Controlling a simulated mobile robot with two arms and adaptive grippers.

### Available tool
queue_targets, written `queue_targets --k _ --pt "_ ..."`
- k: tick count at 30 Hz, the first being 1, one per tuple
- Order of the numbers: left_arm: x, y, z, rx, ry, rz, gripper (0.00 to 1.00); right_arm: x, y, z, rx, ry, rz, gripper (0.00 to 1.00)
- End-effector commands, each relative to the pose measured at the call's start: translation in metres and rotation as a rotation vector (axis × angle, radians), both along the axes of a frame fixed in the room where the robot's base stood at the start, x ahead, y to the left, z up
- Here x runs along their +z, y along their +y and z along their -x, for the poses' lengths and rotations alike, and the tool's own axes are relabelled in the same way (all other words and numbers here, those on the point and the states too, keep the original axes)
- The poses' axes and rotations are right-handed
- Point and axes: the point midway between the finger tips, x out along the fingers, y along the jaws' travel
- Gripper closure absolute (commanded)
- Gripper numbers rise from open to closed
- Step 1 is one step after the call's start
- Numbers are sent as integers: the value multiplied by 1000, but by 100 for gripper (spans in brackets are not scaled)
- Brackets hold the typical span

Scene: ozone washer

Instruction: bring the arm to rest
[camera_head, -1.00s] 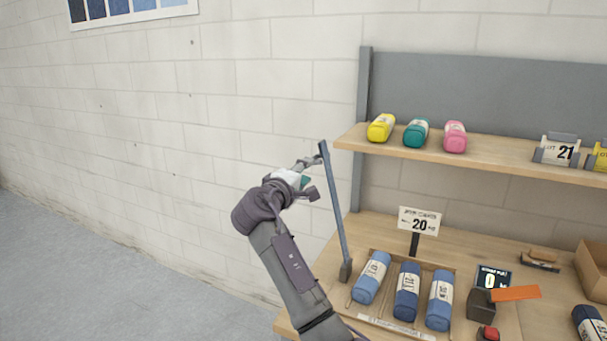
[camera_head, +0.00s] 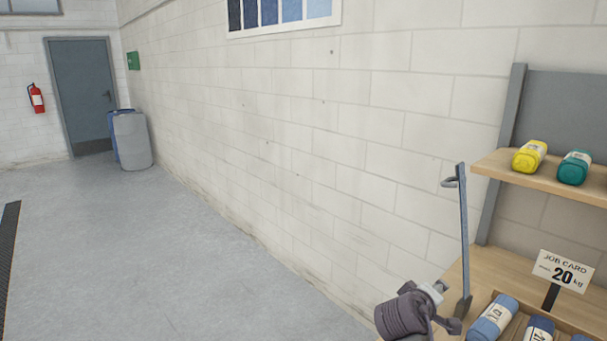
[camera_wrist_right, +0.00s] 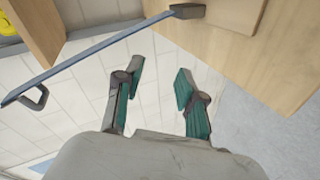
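My right gripper (camera_head: 448,306) shows at the lower right of the head view, beside the grey upright post with a hooked top (camera_head: 464,240) at the bench's left end. Most of its arm is out of the picture below. In the right wrist view the two teal-padded fingers (camera_wrist_right: 157,86) stand apart with nothing between them. The post (camera_wrist_right: 100,52) crosses the upper left of that view, clear of the fingers as far as I can tell. My left gripper is in no view.
The wooden bench (camera_head: 480,262) holds blue rolls (camera_head: 492,318) and a job card sign (camera_head: 562,272). The shelf (camera_head: 558,185) above carries yellow and teal rolls. Open grey floor (camera_head: 150,260) lies left, with a grey barrel (camera_head: 132,141) and door (camera_head: 82,95) beyond.

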Motion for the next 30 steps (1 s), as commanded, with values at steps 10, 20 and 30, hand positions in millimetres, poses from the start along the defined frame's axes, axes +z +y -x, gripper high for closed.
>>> queue_targets --k 10,20,30 --pt "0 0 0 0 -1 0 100 -159 40 197 -12 224 -526 61" --pt "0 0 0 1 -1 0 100 -182 72 309 -44 364 -775 61" --pt "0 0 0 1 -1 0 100 -183 95 379 -74 470 -925 61"
